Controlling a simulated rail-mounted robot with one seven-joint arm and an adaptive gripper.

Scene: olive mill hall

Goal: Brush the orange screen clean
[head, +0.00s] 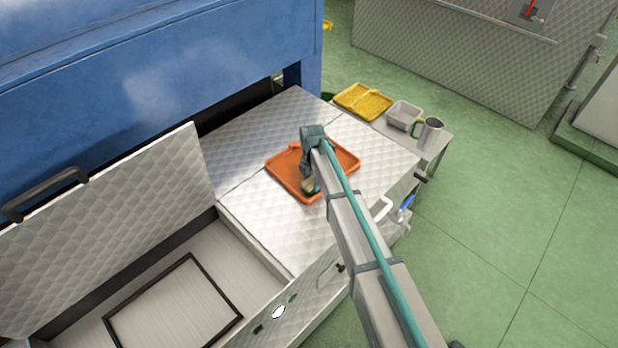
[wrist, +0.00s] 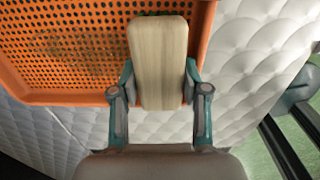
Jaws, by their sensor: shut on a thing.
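The orange screen (head: 284,171) lies flat on the quilted metal top. In the wrist view the orange screen (wrist: 40,50) is a perforated tray with a raised rim, and a darker smudge shows on its mesh at the upper left. My gripper (wrist: 160,92) is shut on the pale wooden block of a brush (wrist: 158,55). The brush is over the near right part of the screen and overlaps its rim in the wrist view. In the head view my gripper (head: 309,180) is above the screen, and the brush is partly hidden by it. I cannot tell whether the bristles touch the mesh.
A yellow tray (head: 362,101), a grey tub (head: 404,114) and a metal mug (head: 431,133) stand on a side shelf at the right. The blue machine (head: 150,80) walls the back.

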